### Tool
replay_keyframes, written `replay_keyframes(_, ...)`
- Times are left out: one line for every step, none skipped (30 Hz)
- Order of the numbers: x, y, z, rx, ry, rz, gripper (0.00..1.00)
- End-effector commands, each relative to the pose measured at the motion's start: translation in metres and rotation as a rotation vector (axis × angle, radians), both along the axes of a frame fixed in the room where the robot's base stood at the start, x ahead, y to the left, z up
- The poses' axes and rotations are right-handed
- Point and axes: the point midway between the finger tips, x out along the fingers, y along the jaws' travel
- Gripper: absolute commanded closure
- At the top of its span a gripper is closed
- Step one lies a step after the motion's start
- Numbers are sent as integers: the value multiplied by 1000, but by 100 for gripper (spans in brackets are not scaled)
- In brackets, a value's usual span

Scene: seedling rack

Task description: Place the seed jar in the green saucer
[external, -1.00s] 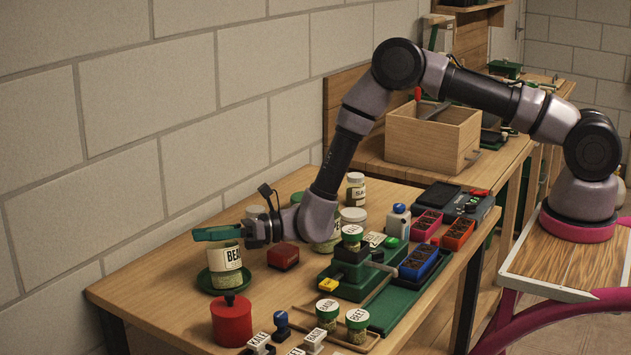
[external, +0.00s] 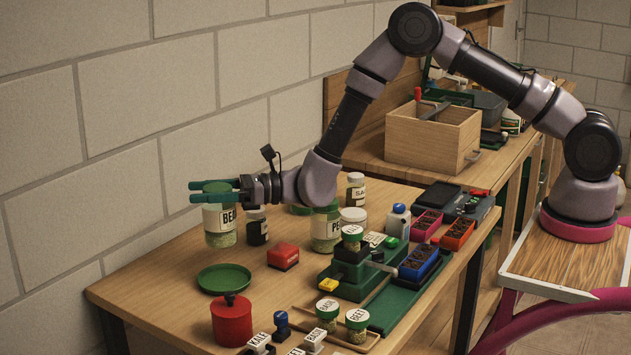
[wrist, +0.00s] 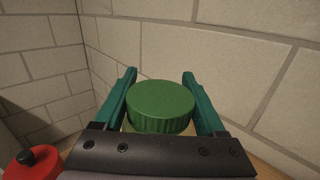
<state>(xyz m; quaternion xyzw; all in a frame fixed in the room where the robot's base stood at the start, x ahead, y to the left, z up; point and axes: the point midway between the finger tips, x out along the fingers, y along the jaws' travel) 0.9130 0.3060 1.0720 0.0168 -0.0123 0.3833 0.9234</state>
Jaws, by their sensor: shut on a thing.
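My gripper (external: 212,190) is shut on a glass seed jar (external: 219,226) with a green lid and a white label reading "BEA". The jar hangs upright above the table, behind the green saucer (external: 224,280) in the external view. The saucer lies flat and empty on the table near its left end. In the wrist view the jar's green lid (wrist: 161,104) sits between the two green fingers (wrist: 160,92); the lid hides most of the jar's body there.
A red canister (external: 231,321) stands just in front of the saucer. A red block (external: 283,257) lies to its right. Stamps and small jars crowd the front edge. Table left of the saucer is clear.

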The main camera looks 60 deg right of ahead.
Motion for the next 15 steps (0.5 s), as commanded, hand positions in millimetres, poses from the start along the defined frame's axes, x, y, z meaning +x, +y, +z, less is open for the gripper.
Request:
replay_keyframes(0, 0, -8, -8, -8, -1, 100)
replay_keyframes(0, 0, -14, -10, -10, -2, 100)
replay_keyframes(0, 0, -23, -12, -12, -3, 100)
replay_keyframes(-1, 1, -29, -13, -13, -2, 100)
replay_keyframes(-1, 1, -35, -13, -11, -2, 100)
replay_keyframes(0, 1, -41, -11, -13, -2, 100)
replay_keyframes(0, 1, -46, -11, -12, -2, 100)
replay_keyframes(0, 1, -49, -11, -12, -2, 100)
replay_keyframes(0, 1, -53, -11, -13, -3, 100)
replay_keyframes(0, 0, -55, -11, -13, -3, 100)
replay_keyframes(0, 0, -57, -11, -13, -3, 100)
replay_keyframes(0, 0, -60, -11, -13, -3, 100)
replay_keyframes(0, 0, -62, -11, -13, -3, 100)
replay_keyframes(0, 0, -65, -11, -13, -3, 100)
replay_keyframes(0, 0, -69, -11, -13, -2, 100)
